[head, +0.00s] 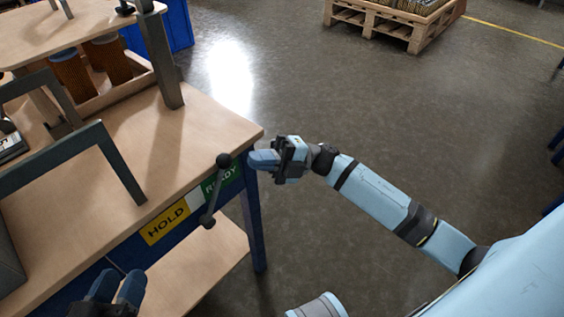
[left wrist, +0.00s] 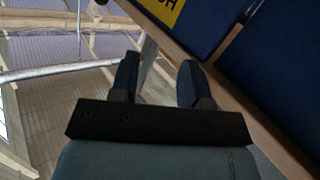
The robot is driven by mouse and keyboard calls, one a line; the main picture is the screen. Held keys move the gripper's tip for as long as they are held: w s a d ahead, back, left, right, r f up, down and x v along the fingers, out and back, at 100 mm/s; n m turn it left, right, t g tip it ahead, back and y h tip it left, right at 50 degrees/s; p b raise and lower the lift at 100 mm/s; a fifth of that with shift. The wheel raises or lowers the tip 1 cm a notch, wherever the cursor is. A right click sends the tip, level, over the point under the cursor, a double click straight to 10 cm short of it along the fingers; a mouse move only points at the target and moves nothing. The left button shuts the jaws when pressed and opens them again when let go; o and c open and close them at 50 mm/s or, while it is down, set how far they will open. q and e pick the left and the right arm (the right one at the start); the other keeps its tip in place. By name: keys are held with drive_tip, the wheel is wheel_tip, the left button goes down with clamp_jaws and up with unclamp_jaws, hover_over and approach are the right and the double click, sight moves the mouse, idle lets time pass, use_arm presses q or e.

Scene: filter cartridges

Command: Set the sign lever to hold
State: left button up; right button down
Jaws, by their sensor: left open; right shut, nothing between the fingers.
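The sign on the bench's front edge has a yellow HOLD panel (head: 165,223) on the left and a green READY panel (head: 222,184) on the right. The dark sign lever (head: 214,192) has a knob at each end, and its upper end leans right, over the READY side. My right gripper (head: 255,159) is shut and empty, just right of the upper knob; I cannot tell whether they touch. My left gripper (head: 118,286) is open and empty, below and left of the HOLD panel. In the left wrist view, its fingers (left wrist: 157,82) are apart, with part of the yellow panel (left wrist: 170,9) above.
The wooden bench top (head: 185,150) carries a dark metal frame (head: 75,148) and a raised stand with brown cartridges (head: 108,60). A lower shelf (head: 195,270) lies under the sign. Open floor (head: 330,100) extends right of the bench, with a pallet (head: 385,22) far back.

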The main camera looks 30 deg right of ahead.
sight(232, 161)
use_arm(q)
drive_tip(key=shift+w+a+r+m+t+b, duration=0.3)
drive_tip(key=shift+w+r+m, duration=0.15)
drive_tip(key=shift+r, duration=0.2)
use_arm(e)
drive_tip(key=x, duration=0.3)
drive_tip(key=shift+a, duration=0.1)
use_arm(q)
drive_tip(key=shift+f, duration=0.1)
use_arm(e)
drive_tip(key=r+p, duration=0.1)
drive_tip(key=a+p, duration=0.1)
drive_tip(key=shift+s+a+r+p, duration=0.25)
drive_tip(key=shift+r+p, duration=0.1)
drive_tip(key=shift+p, duration=0.05)
drive_tip(key=shift+f, duration=0.15)
use_arm(q)
drive_tip(key=shift+s+d+r+n, duration=0.3)
drive_tip(key=shift+s+r+n, duration=0.05)
drive_tip(key=shift+r+n, duration=0.3)
